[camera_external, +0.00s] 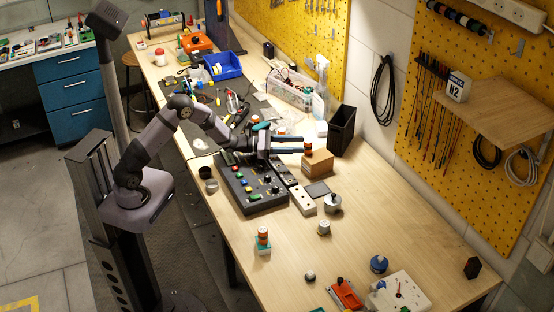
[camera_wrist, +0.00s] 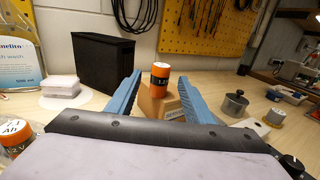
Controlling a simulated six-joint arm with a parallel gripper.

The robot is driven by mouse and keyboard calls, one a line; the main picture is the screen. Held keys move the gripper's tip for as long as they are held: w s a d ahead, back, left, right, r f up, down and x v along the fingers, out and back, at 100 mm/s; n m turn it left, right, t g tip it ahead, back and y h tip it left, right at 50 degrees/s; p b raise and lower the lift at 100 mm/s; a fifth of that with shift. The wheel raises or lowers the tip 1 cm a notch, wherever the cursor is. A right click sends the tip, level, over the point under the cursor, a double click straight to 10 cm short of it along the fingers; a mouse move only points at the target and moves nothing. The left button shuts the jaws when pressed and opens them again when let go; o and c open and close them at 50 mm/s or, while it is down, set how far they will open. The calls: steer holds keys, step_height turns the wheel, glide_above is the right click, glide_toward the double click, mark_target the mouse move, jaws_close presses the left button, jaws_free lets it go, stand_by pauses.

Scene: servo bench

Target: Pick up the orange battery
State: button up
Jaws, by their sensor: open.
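An orange battery with a pale top (camera_wrist: 159,78) stands upright on a brown block (camera_wrist: 158,108), framed between my fingers in the wrist view. In the external view this battery (camera_external: 308,148) is on the block (camera_external: 317,164), just by the fingertips. My gripper (camera_external: 302,144) is open, its two blue fingers level and pointing right. Whether the fingertips reach past the battery's sides is hard to tell; no contact shows. A second orange battery (camera_wrist: 14,137) is at the wrist view's lower left, and it also shows behind the fingers (camera_external: 281,130). A third (camera_external: 263,232) stands on a teal holder.
A black bin (camera_external: 342,131) stands behind the block. A dark button panel (camera_external: 251,184) lies below my gripper. A grey knobbed weight (camera_external: 333,204) and a pale block (camera_external: 303,200) are near the brown block.

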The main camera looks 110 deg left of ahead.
mark_target(308, 144)
steer(key=shift+p+x, duration=0.9)
steer(key=shift+x, duration=1.6)
steer(key=shift+c, duration=0.2)
jaws_close()
steer(key=shift+r, duration=0.1)
step_height(308, 144, up, 10)
steer(key=b, duration=0.2)
steer(key=shift+b, duration=0.35)
